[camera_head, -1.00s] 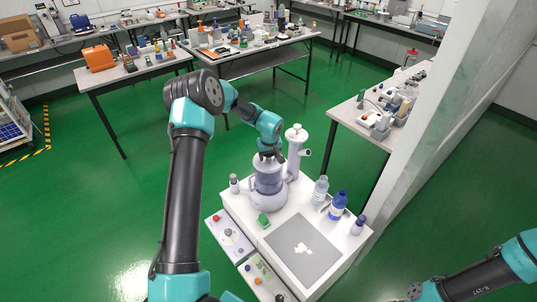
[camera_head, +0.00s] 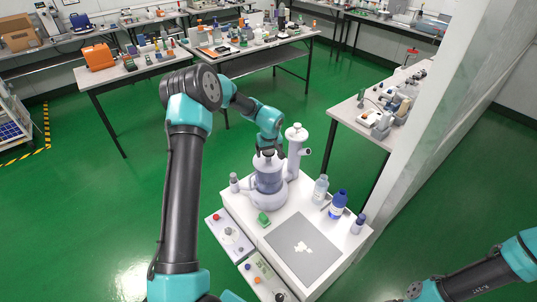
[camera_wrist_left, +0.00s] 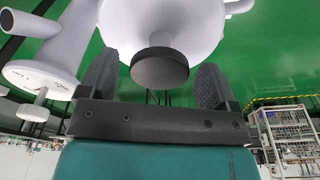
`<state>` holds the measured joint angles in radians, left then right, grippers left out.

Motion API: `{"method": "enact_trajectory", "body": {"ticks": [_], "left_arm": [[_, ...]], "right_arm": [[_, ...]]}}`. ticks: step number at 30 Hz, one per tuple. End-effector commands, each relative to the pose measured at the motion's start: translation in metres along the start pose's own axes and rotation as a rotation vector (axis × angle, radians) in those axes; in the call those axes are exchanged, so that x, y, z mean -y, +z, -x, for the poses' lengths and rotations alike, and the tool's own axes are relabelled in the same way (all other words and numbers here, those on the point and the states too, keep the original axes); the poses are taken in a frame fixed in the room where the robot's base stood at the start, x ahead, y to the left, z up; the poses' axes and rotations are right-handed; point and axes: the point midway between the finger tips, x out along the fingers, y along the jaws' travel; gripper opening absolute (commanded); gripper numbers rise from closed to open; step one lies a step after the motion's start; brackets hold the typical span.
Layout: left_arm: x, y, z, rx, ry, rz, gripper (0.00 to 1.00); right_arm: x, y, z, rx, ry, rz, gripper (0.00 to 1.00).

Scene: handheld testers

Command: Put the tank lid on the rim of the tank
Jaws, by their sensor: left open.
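The tank (camera_head: 268,183) is a pale, bluish translucent cylinder on a white base, standing on the white bench. The tank lid (camera_head: 266,161) is pale and sits on top of the tank. In the left wrist view the white lid (camera_wrist_left: 150,18) has a dark round knob (camera_wrist_left: 160,68). My left gripper (camera_head: 268,151) is just above the lid. In the left wrist view its open fingers (camera_wrist_left: 152,85) stand on either side of the knob, apart from it. My right gripper (camera_head: 414,291) is at the lower right, too small and dark to read.
A white column (camera_head: 295,150) stands close behind the tank to the right. A clear bottle (camera_head: 320,189), a blue bottle (camera_head: 338,205) and a green block (camera_head: 263,219) are on the bench. A grey mat (camera_head: 303,247) lies at the front.

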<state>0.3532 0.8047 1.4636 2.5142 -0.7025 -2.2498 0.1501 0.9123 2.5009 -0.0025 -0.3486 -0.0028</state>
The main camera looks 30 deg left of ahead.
Motion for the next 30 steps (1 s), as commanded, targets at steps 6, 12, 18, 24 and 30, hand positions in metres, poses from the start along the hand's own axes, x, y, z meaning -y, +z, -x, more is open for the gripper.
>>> {"method": "enact_trajectory", "body": {"ticks": [6,12,18,24,30], "left_arm": [[-0.001,-0.001,0.042,-0.004,0.003,0.0,0.83],[-0.001,0.0,0.079,-0.002,0.002,0.0,0.83],[0.0,0.0,0.103,-0.001,0.001,-0.001,0.83],[0.0,0.0,0.108,0.0,0.001,-0.001,0.83],[0.0,0.0,0.107,0.0,0.001,-0.001,0.83]], "right_arm": [[0.0,0.0,0.0,0.0,0.0,0.0,0.83],[0.0,0.0,0.0,0.0,0.0,0.0,0.83],[0.0,0.0,0.0,0.0,0.0,0.0,0.83],[0.0,0.0,0.0,0.0,0.0,0.0,0.83],[0.0,0.0,0.0,0.0,0.0,0.0,0.83]]}}
